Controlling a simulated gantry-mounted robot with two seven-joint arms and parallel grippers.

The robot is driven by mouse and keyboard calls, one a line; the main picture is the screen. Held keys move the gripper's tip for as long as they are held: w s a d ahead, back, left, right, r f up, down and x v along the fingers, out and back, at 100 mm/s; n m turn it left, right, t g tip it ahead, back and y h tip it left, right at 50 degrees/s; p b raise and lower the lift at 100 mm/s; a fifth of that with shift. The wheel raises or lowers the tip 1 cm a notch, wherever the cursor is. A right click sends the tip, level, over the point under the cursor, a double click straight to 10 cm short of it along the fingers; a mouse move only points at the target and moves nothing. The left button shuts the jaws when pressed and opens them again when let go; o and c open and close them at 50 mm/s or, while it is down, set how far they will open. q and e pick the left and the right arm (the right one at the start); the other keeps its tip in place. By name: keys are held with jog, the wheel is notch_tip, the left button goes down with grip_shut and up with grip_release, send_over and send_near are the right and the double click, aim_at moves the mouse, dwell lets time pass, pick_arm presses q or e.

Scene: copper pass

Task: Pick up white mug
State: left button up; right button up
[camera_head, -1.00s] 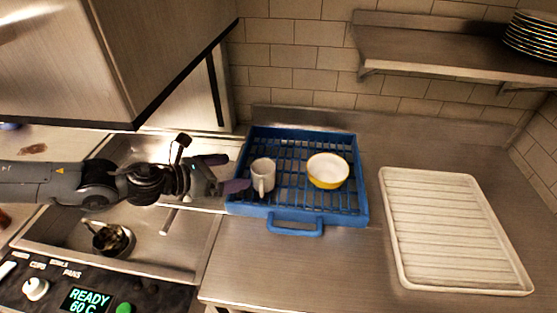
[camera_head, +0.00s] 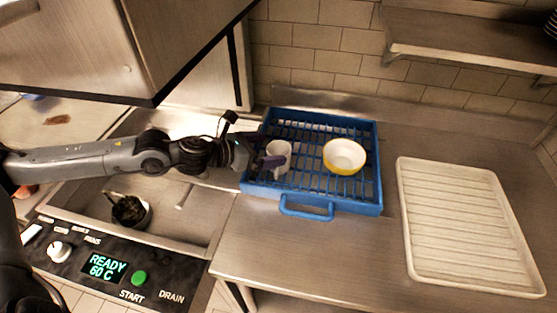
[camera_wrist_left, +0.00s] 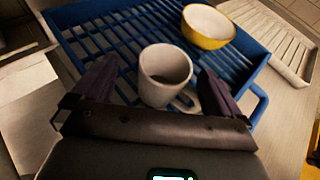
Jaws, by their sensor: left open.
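The white mug (camera_head: 280,151) stands upright in the left part of the blue rack (camera_head: 330,205). My left gripper (camera_head: 270,150) reaches in from the left and is open at the mug; one purple finger crosses in front of it. In the left wrist view the mug (camera_wrist_left: 164,78) sits between the two spread fingers of my gripper (camera_wrist_left: 158,68), with a visible gap on each side. Its handle is on the lower right, near the right finger. My right gripper is not in view.
A yellow bowl with white inside (camera_head: 345,155) stands in the rack, right of the mug. A ribbed white tray (camera_head: 470,225) lies on the counter further right. A sink with a dark-filled pot (camera_head: 130,211) is at left. The counter before the rack is clear.

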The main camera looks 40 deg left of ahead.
aim_at(288, 148)
pick_arm(q)
jog(key=shift+w+d, duration=0.1)
jog(key=shift+w, duration=0.1)
jog(key=shift+w+d+f+p, duration=0.25)
jog(key=shift+w+d+p, duration=0.4)
jog(key=shift+w+p, duration=0.2)
jog(key=shift+p+x, duration=0.4)
jog(key=shift+x, duration=0.9)
jog(key=shift+s+f, duration=0.1)
jog(key=shift+f, duration=0.05)
jog(key=c, duration=1.2)
